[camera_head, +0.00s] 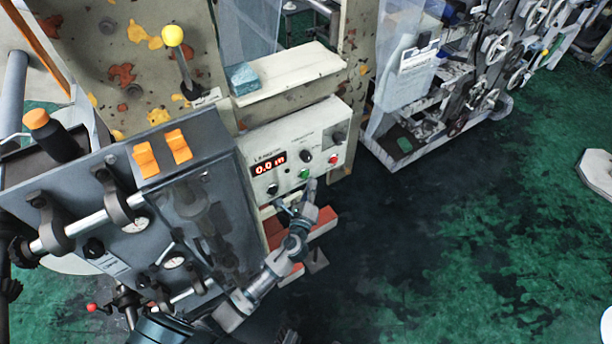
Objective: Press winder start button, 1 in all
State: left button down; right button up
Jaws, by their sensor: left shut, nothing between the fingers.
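A cream control panel (290,143) on the machine front carries a red digital display (270,164) reading 0.0 m. At its lower edge is a green button (305,173), with a red button (333,159) to its right. Black knobs (306,156) sit beside and above them. My left gripper (311,184) is shut and empty. Its tips are just below and right of the green button; I cannot tell whether they touch it. The label lettering is too small to read. My right gripper is not in view.
A grey cabinet with orange rocker switches (162,153), gauges and a shaft stands left of the panel. A yellow-knobbed lever (173,36) and a shelf with a blue block (241,78) are above. Open green floor (460,220) lies to the right.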

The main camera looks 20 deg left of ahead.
pick_arm(q)
jog(key=shift+w+a, duration=0.25)
jog(key=shift+a, duration=0.1)
